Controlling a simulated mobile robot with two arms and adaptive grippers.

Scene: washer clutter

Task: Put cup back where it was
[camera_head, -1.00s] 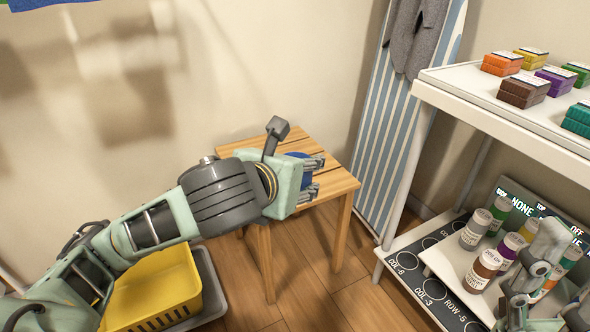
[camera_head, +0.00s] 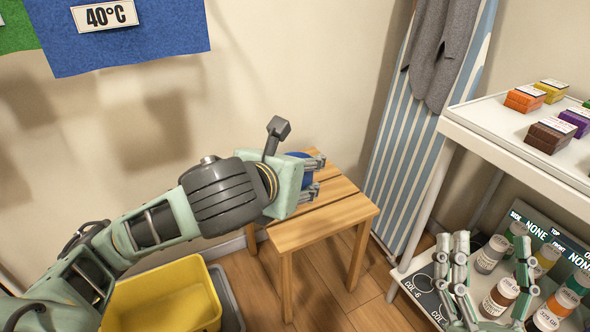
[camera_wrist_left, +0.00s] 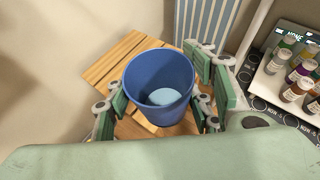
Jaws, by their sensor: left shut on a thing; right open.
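A blue cup (camera_wrist_left: 158,85) is upright between the fingers of my left gripper in the left wrist view, with a lighter blue round patch at its bottom. My left gripper (camera_head: 318,176) is shut on it, above the wooden stool (camera_head: 335,215). In the head view the cup (camera_head: 300,155) is mostly hidden by the gripper. Whether its base touches the stool, I cannot tell. My right gripper (camera_head: 490,255) is open at the lower right, in front of the shelf with bottles, and appears empty.
A white shelf rack (camera_head: 475,125) stands at the right, with coloured boxes on top and several bottles (camera_head: 500,296) below. A striped ironing board (camera_head: 415,140) leans behind the stool. A yellow basket (camera_head: 165,300) is on the floor at lower left. The stool's visible top is clear.

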